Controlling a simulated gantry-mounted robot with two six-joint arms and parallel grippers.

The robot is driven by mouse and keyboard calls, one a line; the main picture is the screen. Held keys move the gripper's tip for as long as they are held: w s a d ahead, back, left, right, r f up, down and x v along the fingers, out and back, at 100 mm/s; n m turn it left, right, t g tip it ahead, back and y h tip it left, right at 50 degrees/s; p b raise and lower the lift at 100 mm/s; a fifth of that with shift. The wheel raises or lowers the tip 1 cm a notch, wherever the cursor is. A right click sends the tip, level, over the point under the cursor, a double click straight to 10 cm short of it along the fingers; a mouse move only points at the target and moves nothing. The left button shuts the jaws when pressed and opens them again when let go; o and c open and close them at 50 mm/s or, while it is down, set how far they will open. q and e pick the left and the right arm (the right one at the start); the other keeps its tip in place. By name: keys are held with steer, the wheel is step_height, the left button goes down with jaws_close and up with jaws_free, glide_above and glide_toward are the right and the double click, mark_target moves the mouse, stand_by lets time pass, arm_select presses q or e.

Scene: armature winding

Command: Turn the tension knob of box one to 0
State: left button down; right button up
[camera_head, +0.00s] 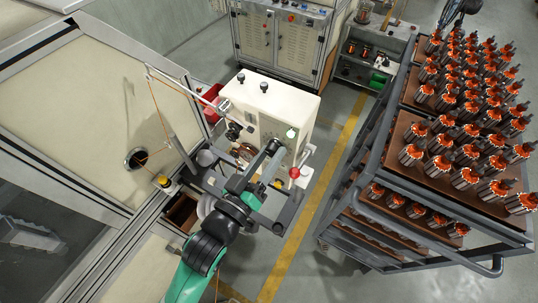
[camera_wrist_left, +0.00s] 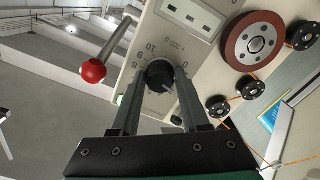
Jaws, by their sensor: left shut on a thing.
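The cream tension box (camera_head: 275,105) stands beside the large panelled machine in the head view. In the left wrist view its face (camera_wrist_left: 165,25) carries a black tension knob (camera_wrist_left: 160,74) with a printed scale around it; 10, 8 and 0 can be read. My left gripper (camera_wrist_left: 158,78) has one finger on each side of the knob and is shut on it. My left gripper (camera_head: 274,150) reaches the box's front in the head view, where the arm hides the knob. The knob's pointer is not clear. My right gripper is not in view.
A red-ended lever (camera_wrist_left: 93,70) sticks out left of the knob; a brown wheel (camera_wrist_left: 255,45) and black pulleys (camera_wrist_left: 218,106) lie to the right. A rack (camera_head: 385,205) full of armatures (camera_head: 470,180) stands at right, with clear floor (camera_head: 300,260) between.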

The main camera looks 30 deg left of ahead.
arm_select(q)
steer(key=n+b, duration=0.1)
steer(key=n, duration=0.5)
steer(key=shift+n, duration=0.3)
steer(key=n, duration=0.5)
steer(key=shift+r+b, duration=0.15)
steer(key=shift+b, duration=0.2)
steer(key=shift+c, duration=2)
jaws_free()
steer(key=shift+s, duration=0.1)
steer(key=s+p, duration=0.2)
steer(key=s, duration=0.9)
steer(key=shift+s+a, duration=0.2)
steer(key=shift+a, duration=0.2)
